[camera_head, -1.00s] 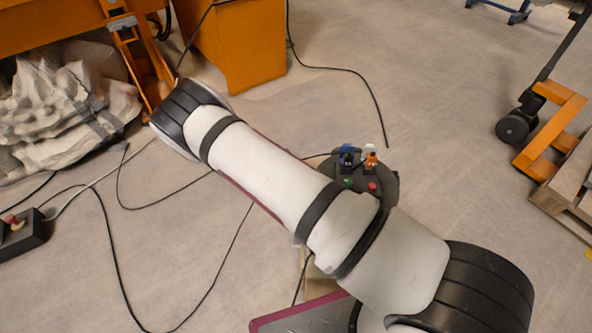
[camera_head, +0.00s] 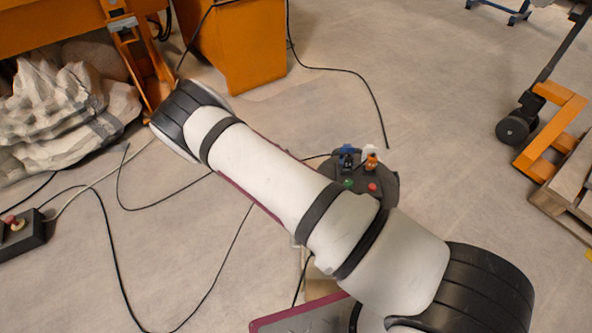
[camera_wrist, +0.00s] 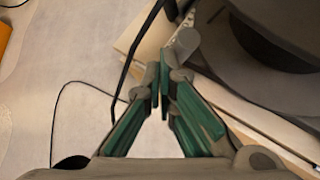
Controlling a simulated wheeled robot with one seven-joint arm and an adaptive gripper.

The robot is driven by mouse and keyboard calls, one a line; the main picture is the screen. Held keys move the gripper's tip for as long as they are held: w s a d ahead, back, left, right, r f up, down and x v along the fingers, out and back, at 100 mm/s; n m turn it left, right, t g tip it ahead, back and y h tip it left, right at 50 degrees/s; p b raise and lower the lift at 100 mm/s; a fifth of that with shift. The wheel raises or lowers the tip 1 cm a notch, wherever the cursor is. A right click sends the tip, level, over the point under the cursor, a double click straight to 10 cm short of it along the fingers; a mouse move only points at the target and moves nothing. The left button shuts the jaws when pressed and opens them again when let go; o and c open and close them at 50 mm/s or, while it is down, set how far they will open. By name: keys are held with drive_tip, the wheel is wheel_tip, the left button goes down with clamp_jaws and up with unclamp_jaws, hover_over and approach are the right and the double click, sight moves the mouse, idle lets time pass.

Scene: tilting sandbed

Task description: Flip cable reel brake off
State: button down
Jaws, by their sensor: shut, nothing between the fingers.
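The likely cable reel shows in the head view as a dark round top (camera_head: 384,190) with a blue plug, an orange plug, a green button and a red button. My arm hides much of it. In the wrist view a dark round body (camera_wrist: 275,45) fills the upper right. My gripper (camera_wrist: 163,78), with green fingers, is shut and empty. Its tips are close beside a small grey rounded piece (camera_wrist: 186,42), which may be the brake lever; I cannot tell whether they touch. My gripper is hidden in the head view.
A black cable (camera_head: 105,235) loops over the floor at left. A control box (camera_head: 22,236) with a red knob sits at the left edge. Orange machinery (camera_head: 240,50) stands behind, and a pallet (camera_head: 572,185) with an orange truck is at right.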

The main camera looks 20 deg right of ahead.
drive_tip(key=shift+r+p, duration=0.5)
drive_tip(key=shift+r, duration=0.35)
drive_tip(key=s+a+r, duration=0.2)
drive_tip(key=a, duration=0.3)
drive_tip(key=s+a+r+p, duration=0.1)
drive_tip(key=s+a+r, duration=0.1)
drive_tip(key=a, duration=0.4)
drive_tip(key=shift+s+a+r+p, duration=0.2)
drive_tip(key=shift+s+p, duration=0.1)
drive_tip(key=shift+s, duration=0.15)
